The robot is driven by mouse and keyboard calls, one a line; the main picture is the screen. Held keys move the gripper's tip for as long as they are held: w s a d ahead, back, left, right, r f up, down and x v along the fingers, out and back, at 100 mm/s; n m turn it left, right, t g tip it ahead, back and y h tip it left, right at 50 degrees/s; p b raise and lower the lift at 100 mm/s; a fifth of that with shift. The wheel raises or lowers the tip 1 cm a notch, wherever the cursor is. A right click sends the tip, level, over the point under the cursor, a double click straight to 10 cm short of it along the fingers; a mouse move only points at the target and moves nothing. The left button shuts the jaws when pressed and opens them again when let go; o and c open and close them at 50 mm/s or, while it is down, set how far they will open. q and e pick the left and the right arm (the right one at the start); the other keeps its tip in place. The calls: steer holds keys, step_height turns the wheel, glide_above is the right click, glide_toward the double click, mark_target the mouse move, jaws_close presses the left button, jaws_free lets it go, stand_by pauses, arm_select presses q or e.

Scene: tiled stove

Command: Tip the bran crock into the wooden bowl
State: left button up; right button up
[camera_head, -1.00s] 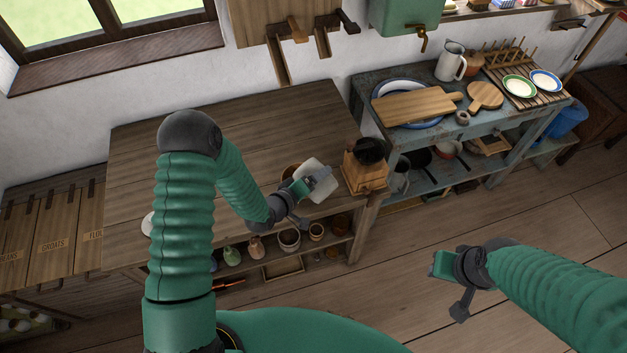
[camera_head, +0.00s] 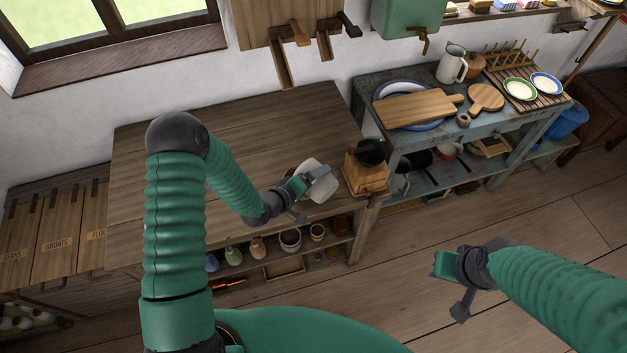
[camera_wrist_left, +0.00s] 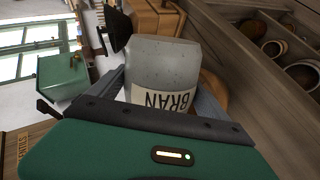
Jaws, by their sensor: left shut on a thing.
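The bran crock (camera_head: 321,186) is pale grey-white and held tilted over the front right of the wooden worktop. In the left wrist view the crock (camera_wrist_left: 162,62) fills the middle, its "BRAN" label close to the palm. My left gripper (camera_head: 312,181) is shut on the crock, one finger on each side. A brown curved rim, apparently the wooden bowl (camera_wrist_left: 214,89), shows beside and partly behind the crock in the wrist view. In the head view the gripper and crock mostly hide it. What is inside the bowl cannot be seen. My right gripper (camera_head: 445,266) hangs over the floor, apart from everything.
A wooden coffee mill (camera_head: 366,175) stands close right of the crock at the worktop's edge. The worktop (camera_head: 270,115) is clear behind. Small pots (camera_head: 290,239) fill the shelf below. A blue-grey table (camera_head: 370,88) with boards and plates stands at right.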

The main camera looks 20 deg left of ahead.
arm_select(q)
steer(key=shift+r, duration=0.1)
steer(key=shift+w+a+r+p, duration=0.15)
steer(key=shift+r+p, duration=0.15)
steer(key=shift+p, duration=0.15)
steer(key=shift+a+r+n+g+h+p, duration=0.2)
steer(key=shift+n+g+h+p, duration=0.2)
steer(key=shift+n+h+p, duration=0.15)
steer(key=shift+w, duration=0.1)
stand_by(0.3)
steer(key=shift+w+a+r+n+p, duration=0.1)
steer(key=shift+a+r+n+p, duration=0.1)
steer(key=shift+r+n+p, duration=0.25)
steer(key=shift+w+a+h+p, duration=0.1)
steer(key=shift+a+h+p, duration=0.1)
steer(key=shift+h+p, duration=0.2)
steer(key=shift+n, duration=0.3)
